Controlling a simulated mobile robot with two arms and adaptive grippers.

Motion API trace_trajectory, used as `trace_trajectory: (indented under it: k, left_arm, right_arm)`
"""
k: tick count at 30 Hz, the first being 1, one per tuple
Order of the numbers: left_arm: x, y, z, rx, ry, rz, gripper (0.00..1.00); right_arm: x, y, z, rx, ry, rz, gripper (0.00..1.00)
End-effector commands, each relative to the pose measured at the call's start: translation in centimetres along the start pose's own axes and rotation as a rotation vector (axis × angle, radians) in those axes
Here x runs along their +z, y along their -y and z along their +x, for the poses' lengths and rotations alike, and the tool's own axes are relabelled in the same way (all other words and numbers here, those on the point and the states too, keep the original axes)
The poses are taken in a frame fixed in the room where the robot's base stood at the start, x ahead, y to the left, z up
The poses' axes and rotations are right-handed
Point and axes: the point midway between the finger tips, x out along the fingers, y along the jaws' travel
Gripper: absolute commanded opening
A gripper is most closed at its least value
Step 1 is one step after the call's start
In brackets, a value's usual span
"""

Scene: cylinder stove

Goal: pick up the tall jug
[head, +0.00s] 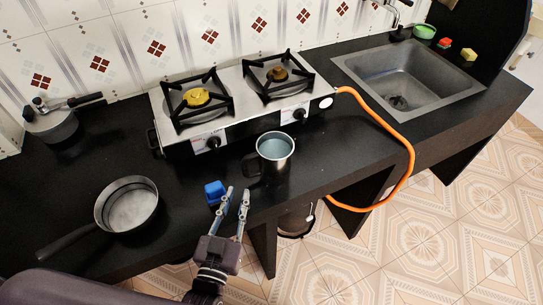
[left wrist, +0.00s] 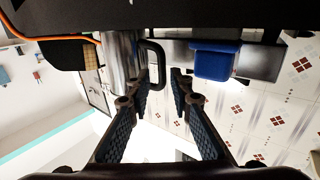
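The tall jug (head: 275,146) is a metal jug with a dark handle, upright on the black counter in front of the stove. Its handle points left, towards the blue object. In the left wrist view, which looks upside down, the jug (left wrist: 118,55) and its black handle (left wrist: 162,65) lie beyond the fingers. My left gripper (head: 238,191) is open and empty, at the counter's front edge, just short of the jug and to its left. In the left wrist view the handle shows near the gap between the fingertips (left wrist: 159,80). My right gripper is out of view.
A small blue object (head: 215,190) stands close beside my left fingers; it also shows in the left wrist view (left wrist: 212,62). A saucepan (head: 128,206) is at left, a lidded pot (head: 52,124) behind. The stove (head: 235,105) is behind the jug; an orange hose (head: 411,160) loops right.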

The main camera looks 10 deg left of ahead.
Motion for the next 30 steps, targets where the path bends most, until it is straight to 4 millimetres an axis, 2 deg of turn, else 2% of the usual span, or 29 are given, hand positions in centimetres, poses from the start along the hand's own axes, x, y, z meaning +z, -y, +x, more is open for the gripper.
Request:
trace_trajectory:
  k: [9,16,21,26,30]
  left_arm:
    - [-0.5,0.1,3.5,0.000,-0.002,0.000,0.20]
    - [-0.4,0.3,6.6,0.000,-0.001,0.000,0.20]
    - [-0.2,0.3,7.3,0.000,0.001,0.000,0.20]
    - [-0.2,0.3,7.2,0.000,0.001,0.000,0.20]
    - [-0.2,0.3,7.2,0.000,0.001,0.000,0.05]
  right_arm:
    - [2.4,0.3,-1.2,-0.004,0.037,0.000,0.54]
    - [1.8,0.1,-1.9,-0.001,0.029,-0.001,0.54]
    - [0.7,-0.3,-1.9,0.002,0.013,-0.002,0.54]
    - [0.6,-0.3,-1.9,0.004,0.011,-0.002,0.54]
    - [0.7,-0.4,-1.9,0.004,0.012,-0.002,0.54]
